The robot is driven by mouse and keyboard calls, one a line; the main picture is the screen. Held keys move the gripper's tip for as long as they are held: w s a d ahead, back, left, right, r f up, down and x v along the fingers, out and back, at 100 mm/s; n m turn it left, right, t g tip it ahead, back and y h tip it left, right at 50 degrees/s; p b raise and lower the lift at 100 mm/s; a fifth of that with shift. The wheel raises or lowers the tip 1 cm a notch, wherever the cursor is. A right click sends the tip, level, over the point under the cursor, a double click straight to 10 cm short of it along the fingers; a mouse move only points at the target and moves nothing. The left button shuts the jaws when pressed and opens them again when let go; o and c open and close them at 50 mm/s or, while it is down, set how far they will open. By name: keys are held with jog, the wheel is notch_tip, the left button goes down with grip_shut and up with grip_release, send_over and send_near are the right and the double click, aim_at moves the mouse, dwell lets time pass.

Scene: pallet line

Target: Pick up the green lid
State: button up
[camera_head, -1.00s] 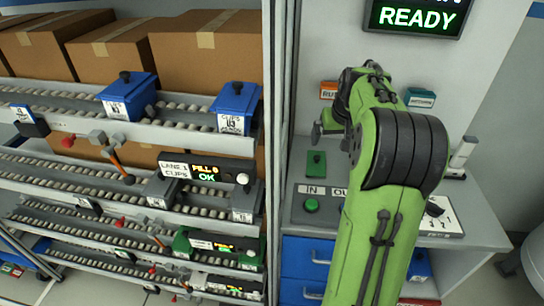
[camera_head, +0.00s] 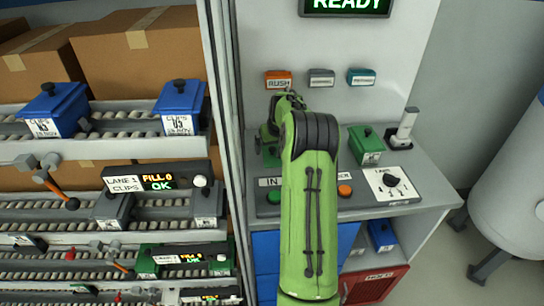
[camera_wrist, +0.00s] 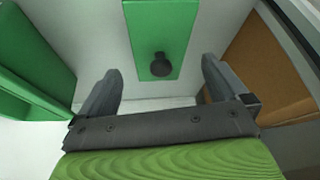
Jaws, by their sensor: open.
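The green lid (camera_wrist: 150,22) shows in the wrist view as a flat green plate with a round dark knob (camera_wrist: 161,64). The knob lies between the two fingers of my gripper (camera_wrist: 160,72), which stand apart on either side and do not appear to touch it. In the head view, part of a green piece that looks like this lid (camera_head: 270,155) shows on the bench, left of my arm. My arm hides the rest of it and most of my gripper there.
Another green object (camera_wrist: 38,62) is at the wrist view's left. Roller shelves (camera_head: 100,215) with blue boxes (camera_head: 180,107) stand left.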

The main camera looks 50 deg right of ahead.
jog(key=shift+x, duration=1.25)
jog(key=shift+r, duration=0.1)
jog(key=c, duration=1.1)
jog(key=shift+o, duration=0.2)
